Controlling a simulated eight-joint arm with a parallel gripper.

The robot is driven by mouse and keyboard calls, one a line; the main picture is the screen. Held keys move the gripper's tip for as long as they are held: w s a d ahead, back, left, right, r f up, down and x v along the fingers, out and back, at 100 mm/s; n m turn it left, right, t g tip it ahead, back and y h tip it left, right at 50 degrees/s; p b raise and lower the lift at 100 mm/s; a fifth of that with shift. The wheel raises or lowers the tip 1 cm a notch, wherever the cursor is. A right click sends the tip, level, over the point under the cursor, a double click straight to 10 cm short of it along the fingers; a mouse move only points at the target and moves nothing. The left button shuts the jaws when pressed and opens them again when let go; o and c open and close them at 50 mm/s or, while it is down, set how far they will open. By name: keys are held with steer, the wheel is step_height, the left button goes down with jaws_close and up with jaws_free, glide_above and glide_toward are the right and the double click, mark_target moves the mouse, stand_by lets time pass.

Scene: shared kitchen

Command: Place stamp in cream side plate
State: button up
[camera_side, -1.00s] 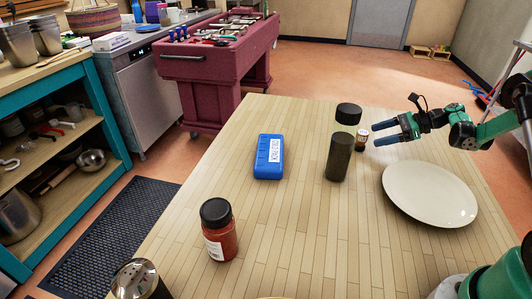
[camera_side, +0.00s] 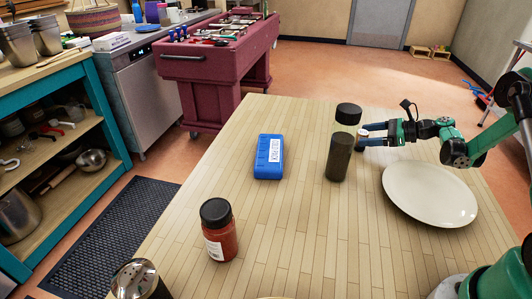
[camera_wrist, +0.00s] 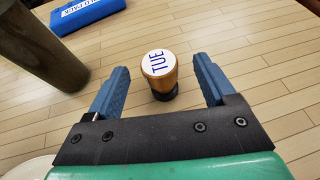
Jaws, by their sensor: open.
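The stamp (camera_wrist: 159,72) is a small wooden cylinder with a dark base and a white top marked "TUE". It stands upright on the table, between and just beyond my fingertips in the wrist view. In the side view the stamp (camera_side: 361,133) is mostly hidden by my fingers and the jar. My gripper (camera_wrist: 160,78) is open, with one blue finger on each side of the stamp; no contact shows. In the side view my gripper (camera_side: 366,137) is low behind the jar. The cream side plate (camera_side: 430,195) lies empty on the right of the table, nearer the camera.
A tall dark-green jar with a black lid (camera_side: 339,155) stands just left of my gripper. A blue cold pack (camera_side: 268,157) lies farther left. A red spice jar (camera_side: 219,232) and a metal-topped shaker (camera_side: 138,280) stand at the front left. The table's middle is clear.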

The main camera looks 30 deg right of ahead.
steer(key=shift+x, duration=1.05)
jaws_close()
steer(key=shift+r, duration=0.15)
